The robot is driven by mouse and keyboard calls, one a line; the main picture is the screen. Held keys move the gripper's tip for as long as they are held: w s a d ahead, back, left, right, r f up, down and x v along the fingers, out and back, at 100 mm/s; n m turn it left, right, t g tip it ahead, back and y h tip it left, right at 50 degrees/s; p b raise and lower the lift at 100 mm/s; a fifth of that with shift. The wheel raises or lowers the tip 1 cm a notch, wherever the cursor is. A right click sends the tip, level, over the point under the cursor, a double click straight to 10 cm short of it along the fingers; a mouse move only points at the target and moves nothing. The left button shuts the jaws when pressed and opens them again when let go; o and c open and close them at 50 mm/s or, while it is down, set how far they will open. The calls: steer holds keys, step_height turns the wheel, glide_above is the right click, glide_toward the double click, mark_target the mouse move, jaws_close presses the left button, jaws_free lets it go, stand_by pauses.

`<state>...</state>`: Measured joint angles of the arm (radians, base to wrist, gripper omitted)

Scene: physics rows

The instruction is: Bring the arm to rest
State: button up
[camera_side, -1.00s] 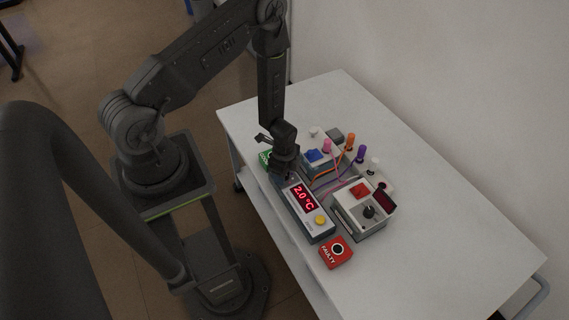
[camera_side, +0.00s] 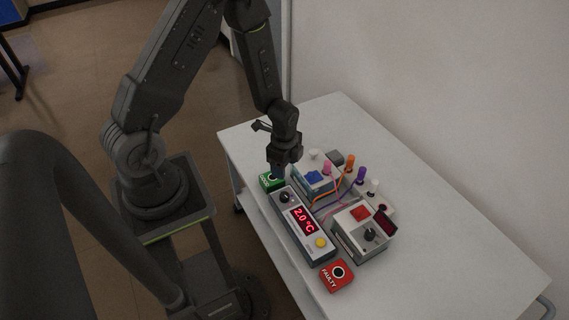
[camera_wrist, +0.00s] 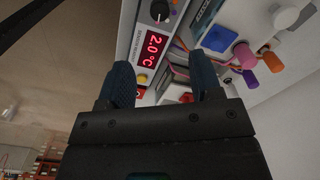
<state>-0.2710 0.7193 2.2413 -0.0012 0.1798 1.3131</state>
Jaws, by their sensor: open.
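The instrument also shows beyond the fingers in the wrist view (camera_wrist: 128,45).
A white table (camera_side: 440,250) carries a blue-topped box (camera_side: 313,178) with coloured plugs and wires, a white box (camera_side: 350,238) with a black knob, and a red box marked FAULTY (camera_side: 337,276). A wall stands behind. The table's right part is clear.

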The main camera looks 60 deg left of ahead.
steer(key=d+r+n+t, duration=0.35)
steer(key=r+n, duration=0.25)
steer(key=r, duration=1.5)
steer(key=s+d+r+n+t, duration=0.1)
steer(key=s+d+r+n, duration=0.1)
steer(key=s+r, duration=0.3)
steer(key=s+d+r+n+t, duration=0.1)
steer(key=s+d+r+n, duration=0.2)
steer(key=s+r, duration=0.3)
steer(key=shift+s+r+n, duration=0.3)
steer(key=shift+r+n, duration=0.2)
steer(key=shift+r, duration=0.1)
